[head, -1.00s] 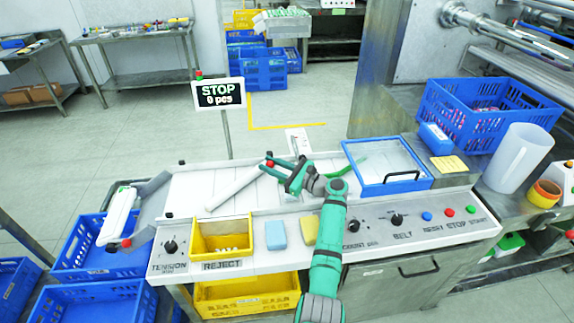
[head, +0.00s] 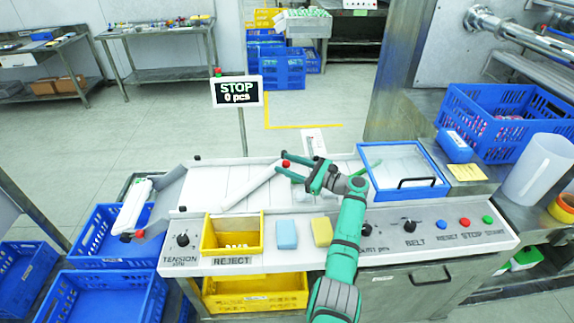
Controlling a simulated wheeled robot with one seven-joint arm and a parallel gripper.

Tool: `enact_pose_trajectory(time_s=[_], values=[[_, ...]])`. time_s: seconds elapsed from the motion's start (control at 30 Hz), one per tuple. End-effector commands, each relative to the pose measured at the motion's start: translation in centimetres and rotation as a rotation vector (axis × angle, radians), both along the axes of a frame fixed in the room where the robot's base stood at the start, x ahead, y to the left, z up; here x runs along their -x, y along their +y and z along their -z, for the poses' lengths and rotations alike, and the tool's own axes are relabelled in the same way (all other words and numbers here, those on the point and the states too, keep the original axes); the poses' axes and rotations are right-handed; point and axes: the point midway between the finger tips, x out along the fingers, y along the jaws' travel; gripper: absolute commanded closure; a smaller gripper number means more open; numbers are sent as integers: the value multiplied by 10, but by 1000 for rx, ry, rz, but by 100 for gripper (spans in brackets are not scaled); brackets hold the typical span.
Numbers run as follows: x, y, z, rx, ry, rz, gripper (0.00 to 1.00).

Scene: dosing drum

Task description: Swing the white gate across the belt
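The white gate (head: 248,188) is a pale bar lying diagonally over the white belt (head: 212,182), from near the yellow reject bin up to the belt's far side. A red knob (head: 286,163) shows at its far right end. My gripper (head: 284,163) reaches in from the right with its green fingers spread, one on each side of the knob. The fingers look open, with a gap around the knob; whether either finger touches it is too small to tell.
The yellow reject bin (head: 205,236), a blue sponge (head: 287,235) and a yellow sponge (head: 322,231) stand along the front. A blue-framed clear cover (head: 447,190) lies right of my gripper. The STOP sign (head: 237,92) stands behind the belt.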

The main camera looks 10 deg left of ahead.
Motion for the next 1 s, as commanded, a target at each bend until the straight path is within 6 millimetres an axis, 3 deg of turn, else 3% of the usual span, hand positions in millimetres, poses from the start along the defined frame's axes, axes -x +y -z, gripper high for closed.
enact_pose_trajectory(time_s=[0.37, 0.8, 1.0], values=[[1, -2, -1, 1, -2, -1, 57], [30, -69, -1, 0, -1, 0, 57], [39, -91, 0, 1, -1, -1, 57]])
